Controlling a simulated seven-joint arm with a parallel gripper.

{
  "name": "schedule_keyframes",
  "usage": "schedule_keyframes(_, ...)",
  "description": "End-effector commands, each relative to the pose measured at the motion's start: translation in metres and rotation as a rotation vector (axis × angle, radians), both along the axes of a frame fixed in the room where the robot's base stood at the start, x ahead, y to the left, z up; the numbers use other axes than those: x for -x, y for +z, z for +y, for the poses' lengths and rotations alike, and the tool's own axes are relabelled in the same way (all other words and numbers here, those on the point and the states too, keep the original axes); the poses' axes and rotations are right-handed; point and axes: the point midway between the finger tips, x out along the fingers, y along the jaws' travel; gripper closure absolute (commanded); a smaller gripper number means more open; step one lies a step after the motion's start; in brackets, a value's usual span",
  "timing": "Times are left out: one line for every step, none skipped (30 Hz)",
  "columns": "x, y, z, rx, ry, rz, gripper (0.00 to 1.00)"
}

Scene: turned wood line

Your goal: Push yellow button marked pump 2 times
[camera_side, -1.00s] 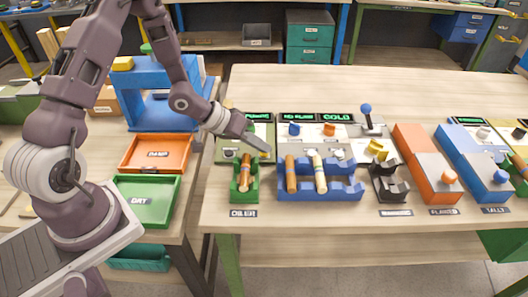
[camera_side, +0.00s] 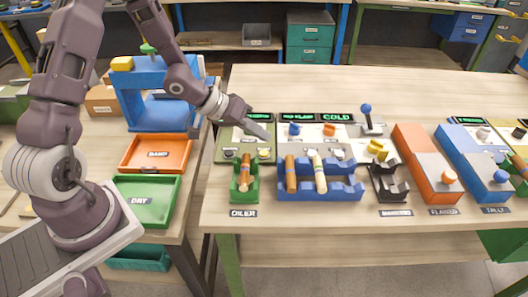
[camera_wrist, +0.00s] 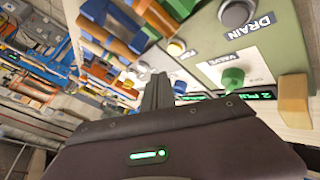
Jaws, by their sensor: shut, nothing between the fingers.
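The yellow button (camera_side: 264,153) sits at the front right of the green panel (camera_side: 223,148) in the side view. The panel's display (camera_wrist: 268,95) is lit and partly reads "2 PU".
A grey button marked DRAIN (camera_wrist: 237,13) and a green VALVE knob (camera_wrist: 232,77) share the panel. A green holder marked OILER (camera_side: 244,190) stands in front, a blue rack (camera_side: 320,192) to the right. Wooden table is bare behind the panels.

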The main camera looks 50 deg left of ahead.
Motion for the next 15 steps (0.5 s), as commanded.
schedule_keyframes(-0.001,0.006,0.000,0.000,0.000,-0.003,1.00)
schedule_keyframes(-0.001,0.009,0.000,0.002,0.000,-0.002,1.00)
schedule_keyframes(-0.001,0.013,0.000,0.002,-0.001,-0.003,1.00)
schedule_keyframes(0.000,0.016,0.000,0.002,0.000,-0.002,1.00)
schedule_keyframes(-0.001,0.018,0.000,0.002,-0.001,-0.003,1.00)
schedule_keyframes(0.000,0.021,0.000,0.002,-0.001,-0.001,1.00)
schedule_keyframes(0.000,0.022,0.000,0.000,-0.001,-0.002,1.00)
schedule_keyframes(0.000,0.024,0.000,-0.001,0.000,-0.002,1.00)
schedule_keyframes(0.000,0.025,0.000,0.000,0.001,-0.002,1.00)
schedule_keyframes(0.000,0.025,0.000,0.000,0.001,-0.002,1.00)
schedule_keyframes(0.000,0.025,0.000,0.000,0.001,-0.001,1.00)
schedule_keyframes(0.000,0.025,0.000,0.000,0.001,-0.001,1.00)
schedule_keyframes(0.000,0.025,0.000,0.000,0.001,-0.001,1.00)
schedule_keyframes(0.000,0.025,0.000,0.000,0.001,-0.001,1.00)
schedule_keyframes(0.000,0.025,0.000,0.000,0.001,-0.001,1.00)
